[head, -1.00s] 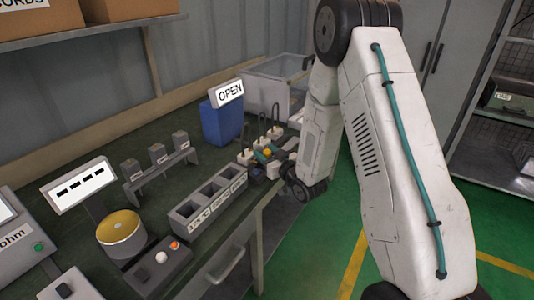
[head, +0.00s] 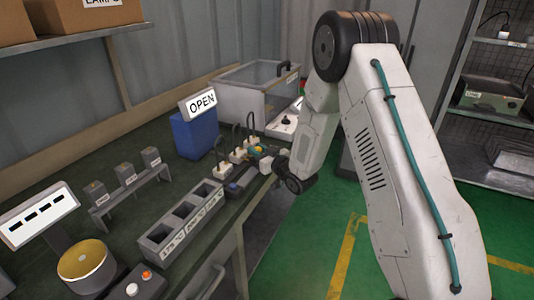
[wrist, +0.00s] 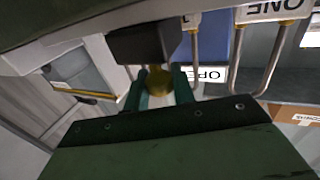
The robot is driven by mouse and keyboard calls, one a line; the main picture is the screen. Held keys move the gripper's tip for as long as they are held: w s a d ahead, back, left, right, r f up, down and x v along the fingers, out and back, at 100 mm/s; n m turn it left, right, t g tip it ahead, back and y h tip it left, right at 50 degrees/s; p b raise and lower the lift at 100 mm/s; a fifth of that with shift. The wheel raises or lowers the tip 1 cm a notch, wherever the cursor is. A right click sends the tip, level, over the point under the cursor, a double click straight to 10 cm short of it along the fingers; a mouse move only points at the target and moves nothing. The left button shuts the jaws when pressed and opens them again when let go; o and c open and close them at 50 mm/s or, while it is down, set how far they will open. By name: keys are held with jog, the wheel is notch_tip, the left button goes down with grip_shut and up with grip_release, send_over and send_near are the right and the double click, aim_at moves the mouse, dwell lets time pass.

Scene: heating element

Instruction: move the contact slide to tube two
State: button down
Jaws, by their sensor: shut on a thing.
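My gripper (wrist: 162,90) has its two green fingers closed on the brass knob (wrist: 160,80) of the contact slide. A dark block (wrist: 145,43) sits just beyond the knob. My arm's wrist hides part of the slide there. In the wrist view a white plate reading ONE (wrist: 275,10) is at the upper right, with bent metal tubes (wrist: 190,50) nearby. No plate reading two is legible.
A blue container (head: 192,134) with an OPEN sign (head: 202,103) stands behind the tubes. A clear-sided bin (head: 255,90) is farther back. A labelled grey slotted holder (head: 180,222) stands nearer on the bench. Green floor is open at the right.

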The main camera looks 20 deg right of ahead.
jog(key=c, duration=1.2)
grip_release()
jog(key=shift+o, duration=0.2)
jog(key=v, duration=0.8)
